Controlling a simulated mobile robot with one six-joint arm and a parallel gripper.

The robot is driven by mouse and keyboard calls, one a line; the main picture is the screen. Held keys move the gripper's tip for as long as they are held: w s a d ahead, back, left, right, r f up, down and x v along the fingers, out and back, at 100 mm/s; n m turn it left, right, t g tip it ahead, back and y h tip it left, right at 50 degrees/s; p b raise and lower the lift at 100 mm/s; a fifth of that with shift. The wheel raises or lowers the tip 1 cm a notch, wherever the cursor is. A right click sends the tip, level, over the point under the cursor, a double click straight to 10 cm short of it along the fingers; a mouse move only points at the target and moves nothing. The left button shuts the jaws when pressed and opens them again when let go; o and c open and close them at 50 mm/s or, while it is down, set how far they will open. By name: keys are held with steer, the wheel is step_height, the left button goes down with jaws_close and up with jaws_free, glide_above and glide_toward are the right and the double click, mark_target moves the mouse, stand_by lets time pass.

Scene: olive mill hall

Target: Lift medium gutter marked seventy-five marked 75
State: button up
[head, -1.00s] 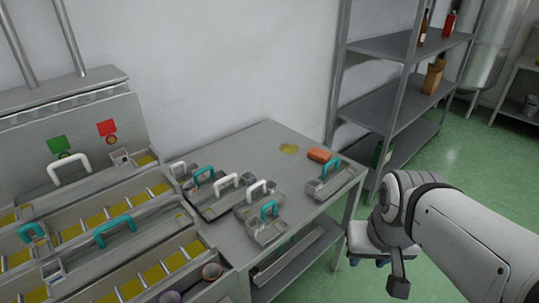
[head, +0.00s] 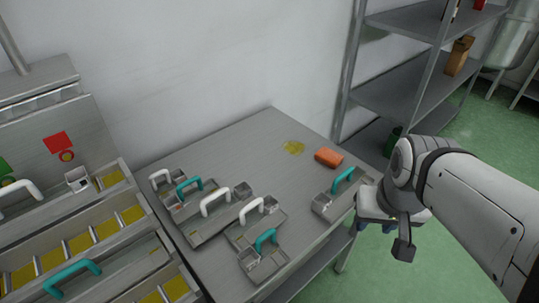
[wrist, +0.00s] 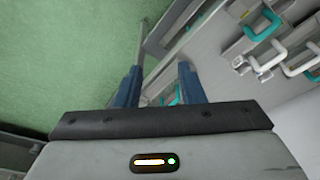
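Several grey metal gutters with handles lie on the steel table (head: 240,142). A teal-handled gutter (head: 325,205) lies alone near the right edge. On the left are a long white-handled gutter (head: 208,222), a teal-handled one (head: 184,208) partly behind it, a shorter white-handled one (head: 246,232) and a short teal-handled one (head: 262,268). I cannot read a 75 on any of them. My gripper (wrist: 160,88) is open and empty in the wrist view, its blue fingers apart. In the head view it hangs just beyond the table's right edge, largely hidden by my wrist.
An orange block (head: 328,157) and a yellow oil spot (head: 293,147) are on the table. A grey shelf rack (head: 405,85) stands behind my arm. A machine with yellow-filled channels (head: 80,245) adjoins on the left. The table's back half is mostly clear.

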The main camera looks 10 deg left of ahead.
steer(key=w+a+f+m+p, duration=0.1)
steer(key=w+a+m+p, duration=0.15)
steer(key=w+a, duration=0.55)
steer(key=m+g+y, duration=0.1)
steer(key=m+y, duration=0.1)
steer(key=m, duration=0.3)
glide_above(253, 203)
steer(key=s, duration=0.2)
steer(key=s+d+x, duration=0.1)
steer(key=x, duration=0.7)
steer(key=shift+m, duration=0.25)
steer(key=f, duration=0.2)
steer(key=w+f+p, duration=0.1)
steer(key=f, duration=0.4)
steer(key=shift+w+d+f, duration=0.15)
steer(key=shift+w+d, duration=0.1)
steer(key=shift+w, duration=0.15)
steer(key=shift+a+f+p, duration=0.1)
steer(key=shift+f+p, duration=0.2)
steer(key=shift+f, duration=0.05)
steer(key=shift+c, duration=0.6)
jaws_close()
